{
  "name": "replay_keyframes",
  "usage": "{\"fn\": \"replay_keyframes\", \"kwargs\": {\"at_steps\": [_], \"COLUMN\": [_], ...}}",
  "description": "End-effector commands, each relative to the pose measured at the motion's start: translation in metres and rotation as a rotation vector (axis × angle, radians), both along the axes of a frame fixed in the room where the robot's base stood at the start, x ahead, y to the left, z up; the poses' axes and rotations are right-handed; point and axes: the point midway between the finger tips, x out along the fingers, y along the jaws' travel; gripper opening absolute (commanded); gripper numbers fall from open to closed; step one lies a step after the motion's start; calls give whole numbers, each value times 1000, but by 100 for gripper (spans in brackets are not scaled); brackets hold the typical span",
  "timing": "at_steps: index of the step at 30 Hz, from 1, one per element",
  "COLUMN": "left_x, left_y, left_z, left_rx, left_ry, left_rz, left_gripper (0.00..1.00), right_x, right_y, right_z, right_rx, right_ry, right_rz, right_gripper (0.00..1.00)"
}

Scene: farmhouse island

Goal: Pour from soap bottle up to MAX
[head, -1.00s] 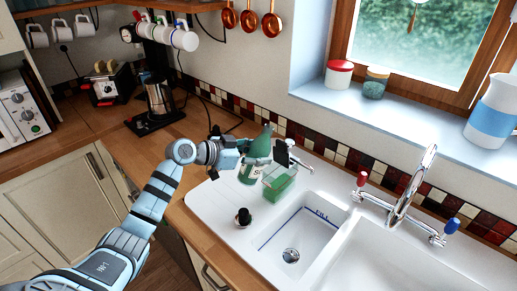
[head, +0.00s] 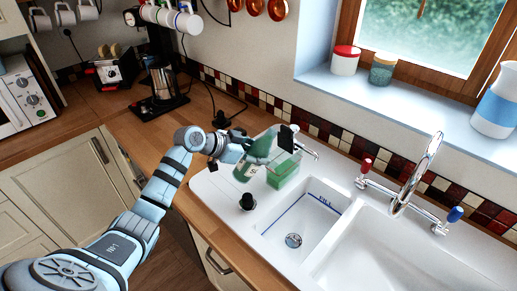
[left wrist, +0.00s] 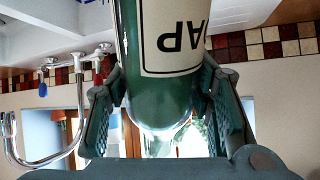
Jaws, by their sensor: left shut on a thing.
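A clear container (head: 285,172) with green liquid stands just right of the bottle. Its MAX mark cannot be read, and I cannot make out the bottle's mouth. My right gripper is not in view.
A dark round knob-like piece (head: 247,202) stands on the sink top in front. The small basin (head: 305,215) with blue marking is to the right, then the tap (head: 410,180). A coffee maker (head: 160,90) stands behind left.

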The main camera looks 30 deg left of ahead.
Motion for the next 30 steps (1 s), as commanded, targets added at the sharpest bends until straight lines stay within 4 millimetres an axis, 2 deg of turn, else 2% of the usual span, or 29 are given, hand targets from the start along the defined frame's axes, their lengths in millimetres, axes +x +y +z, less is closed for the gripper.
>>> {"fn": "replay_keyframes", "kwargs": {"at_steps": [4,9,15,20,30], "left_x": [-2,-7,-11,-14,-16], "left_y": [2,6,10,13,13], "left_z": [-5,3,-7,-3,3], "left_rx": [40,126,213,269,303], "left_ry": [40,131,231,289,327], "left_rz": [-1,-1,0,-1,-2], "left_gripper": [0,0,0,0,0], "right_x": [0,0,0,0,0], "right_y": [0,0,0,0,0], "right_z": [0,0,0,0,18], "right_rx": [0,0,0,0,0], "right_ry": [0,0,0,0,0], "right_rz": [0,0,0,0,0], "right_gripper": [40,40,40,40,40]}}
